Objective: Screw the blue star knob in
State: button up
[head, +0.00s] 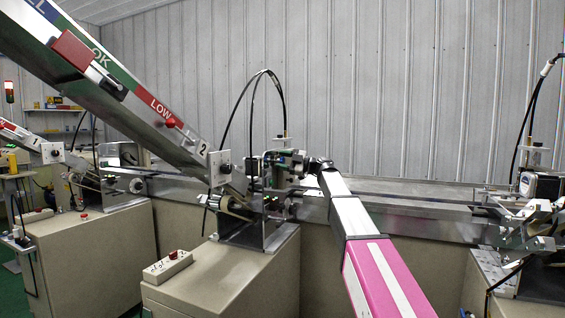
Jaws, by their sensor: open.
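I cannot make out the blue star knob in the head view; it is too small or hidden behind my gripper and the metal parts. My gripper (295,164) is at the end of my pink and grey arm, at the middle feeder unit (262,228). It is small in the picture and overlaps the unit's brackets. The gripper is open, and nothing is seen held in it. I cannot tell whether it touches the unit.
A slanted stick chute (135,112) marked 2 rises to the upper left. A metal conveyor rail (415,216) runs behind the units. A beige cabinet (225,275) carries a switch box (168,266). Another unit (525,215) stands at right. A black cable loops above the middle unit.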

jog(key=shift+f, duration=0.25)
dwell(0.5)
